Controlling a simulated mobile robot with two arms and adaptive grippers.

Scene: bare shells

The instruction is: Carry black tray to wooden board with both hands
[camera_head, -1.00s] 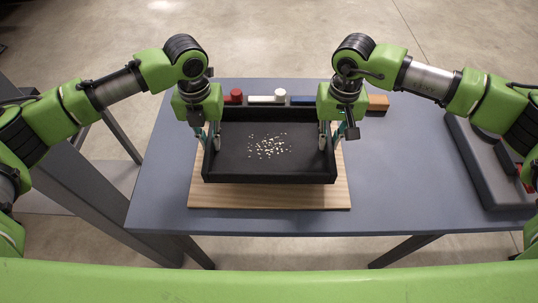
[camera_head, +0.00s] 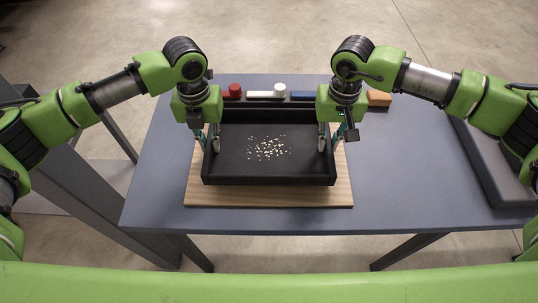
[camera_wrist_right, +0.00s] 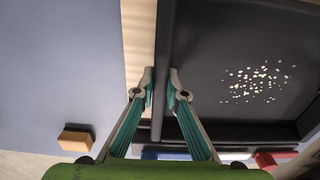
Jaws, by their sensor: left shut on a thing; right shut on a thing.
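The black tray (camera_head: 269,180) is level over the wooden board (camera_head: 270,197), with small pale bits scattered on its floor. Board shows along its front and right side. I cannot tell whether the tray touches the board. My left gripper (camera_head: 209,142) is shut on the tray's left wall. My right gripper (camera_head: 330,141) is shut on its right wall. In the right wrist view, the right gripper's fingers (camera_wrist_right: 161,78) straddle the wall of the tray (camera_wrist_right: 215,40), and a strip of board (camera_wrist_right: 138,35) shows beside it.
The blue-grey table (camera_head: 410,170) is clear right of the board. Behind the tray are a red piece (camera_head: 234,91), a white cylinder (camera_head: 279,90), a blue piece (camera_head: 303,97) and an orange-brown block (camera_head: 378,98). A grey object (camera_head: 490,165) lies at the right edge.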

